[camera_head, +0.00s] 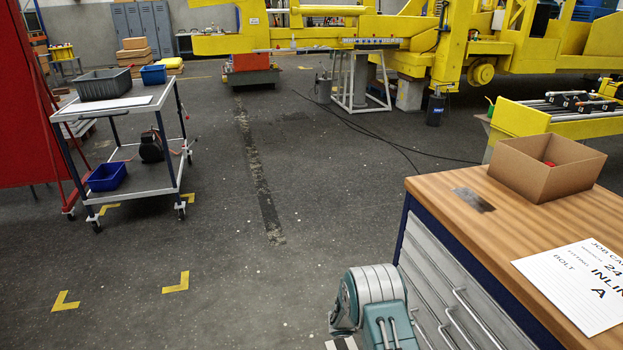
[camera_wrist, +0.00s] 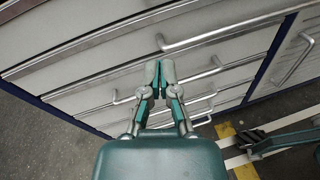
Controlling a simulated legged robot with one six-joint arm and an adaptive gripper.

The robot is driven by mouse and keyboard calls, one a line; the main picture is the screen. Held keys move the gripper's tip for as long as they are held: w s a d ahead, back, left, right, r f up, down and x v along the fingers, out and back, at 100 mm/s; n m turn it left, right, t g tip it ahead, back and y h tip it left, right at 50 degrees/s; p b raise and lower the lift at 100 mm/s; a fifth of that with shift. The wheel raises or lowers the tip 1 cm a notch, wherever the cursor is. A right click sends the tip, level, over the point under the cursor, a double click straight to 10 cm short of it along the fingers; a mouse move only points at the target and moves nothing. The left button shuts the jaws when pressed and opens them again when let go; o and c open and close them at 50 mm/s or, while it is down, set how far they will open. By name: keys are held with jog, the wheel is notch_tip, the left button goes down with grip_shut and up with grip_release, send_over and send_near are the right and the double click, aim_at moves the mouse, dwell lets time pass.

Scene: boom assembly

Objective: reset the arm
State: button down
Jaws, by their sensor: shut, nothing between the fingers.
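My gripper (camera_wrist: 160,72) shows in the wrist view, with its two fingertips close together and nothing between them. It points towards the grey drawer front of the workbench, and some drawer handles lie behind and around it in the picture. In the head view a grey and teal part of my arm (camera_head: 372,300) shows at the bottom, left of the workbench drawers (camera_head: 470,285). The fingers do not show in the head view. I cannot tell how far the gripper is from the drawers.
The wooden bench top (camera_head: 450,205) holds an open cardboard box (camera_head: 530,172) and a job card (camera_head: 578,285). A wheeled cart (camera_head: 125,112) stands at left beside a red panel (camera_head: 25,110). Yellow machinery (camera_head: 420,30) fills the back. The middle floor is clear.

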jog(key=s+a+r+m+g+y, duration=0.1)
jog(key=s+r+m+y, duration=0.35)
jog(key=r, duration=0.75)
jog(key=s+a+r+m+g+y, duration=0.1)
jog(key=s+r+m+g+y, duration=0.15)
jog(key=s+r+m, duration=0.65)
jog(key=s+a+r+m+t+y, duration=0.1)
jog(key=s+a+r+t+y, duration=0.3)
jog(key=s+r, duration=0.3)
jog(key=s+a+r+m+t+y, duration=0.2)
jog(key=s+a+r+t+y, duration=0.2)
jog(key=s+r, duration=0.4)
jog(key=shift+s+a+r+y, duration=0.25)
jog(key=shift+s+a+y, duration=0.45)
jog(key=shift+s+a, duration=0.45)
